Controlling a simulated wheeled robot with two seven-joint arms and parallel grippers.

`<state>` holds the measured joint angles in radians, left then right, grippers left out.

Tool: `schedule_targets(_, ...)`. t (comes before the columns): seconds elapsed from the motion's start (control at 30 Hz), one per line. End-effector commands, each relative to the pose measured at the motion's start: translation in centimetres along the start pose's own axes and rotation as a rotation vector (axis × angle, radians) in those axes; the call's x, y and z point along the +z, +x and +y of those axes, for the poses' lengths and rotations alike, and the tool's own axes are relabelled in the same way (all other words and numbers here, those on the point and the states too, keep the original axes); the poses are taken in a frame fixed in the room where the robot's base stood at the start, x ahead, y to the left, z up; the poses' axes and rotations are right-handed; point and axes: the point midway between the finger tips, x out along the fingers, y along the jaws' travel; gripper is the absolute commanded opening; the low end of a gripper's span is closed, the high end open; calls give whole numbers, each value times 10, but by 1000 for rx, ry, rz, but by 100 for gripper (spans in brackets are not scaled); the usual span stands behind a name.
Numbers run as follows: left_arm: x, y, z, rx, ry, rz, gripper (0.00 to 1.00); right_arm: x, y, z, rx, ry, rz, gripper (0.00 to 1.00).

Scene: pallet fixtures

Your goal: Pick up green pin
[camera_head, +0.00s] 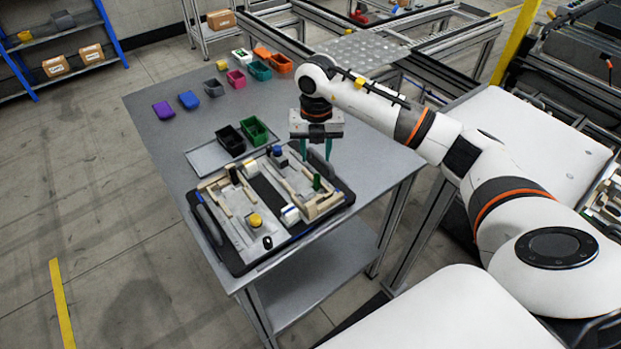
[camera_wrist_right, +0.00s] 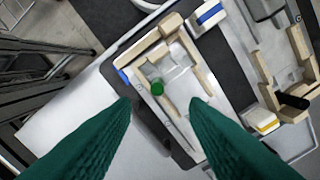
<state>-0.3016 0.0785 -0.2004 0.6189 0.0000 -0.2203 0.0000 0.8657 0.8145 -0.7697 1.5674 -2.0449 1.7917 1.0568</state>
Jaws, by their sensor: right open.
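The green pin (camera_head: 317,182) stands upright in the right part of the pallet fixture (camera_head: 345,198), close to its beige blocks. In the right wrist view the green pin (camera_wrist_right: 157,88) shows end-on as a small green disc inside a beige frame. My right gripper (camera_head: 316,154) points down above the fixture, near the pin, with its teal fingers apart and nothing between them. In the right wrist view the pin appears just beyond the gap between the fingertips (camera_wrist_right: 160,103). I cannot tell the exact height of the fingers over it. My left gripper is out of view.
The fixture also holds a yellow knob (camera_head: 255,220), a blue knob (camera_head: 278,150) and black pins. A black bin (camera_head: 230,140) and a green bin (camera_head: 253,131) stand behind it. Several small coloured bins line the table's (camera_head: 160,140) far side. The table's left part is clear.

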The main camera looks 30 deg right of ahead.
Motion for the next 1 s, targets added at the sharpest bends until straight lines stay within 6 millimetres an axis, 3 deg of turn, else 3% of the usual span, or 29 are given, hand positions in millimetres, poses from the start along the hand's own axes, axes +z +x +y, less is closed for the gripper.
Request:
schedule_targets(0.1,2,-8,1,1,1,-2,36,1,16,0,0,1,-3,41)
schedule_targets(0.37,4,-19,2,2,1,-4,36,2,36,1,1,1,-2,41)
schedule_targets(0.6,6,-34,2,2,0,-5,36,4,72,3,-1,2,-1,41)
schedule_targets(0.9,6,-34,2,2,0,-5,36,4,80,3,-2,2,2,41)
schedule_targets(1.0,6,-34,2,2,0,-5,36,4,80,3,-2,2,2,28)
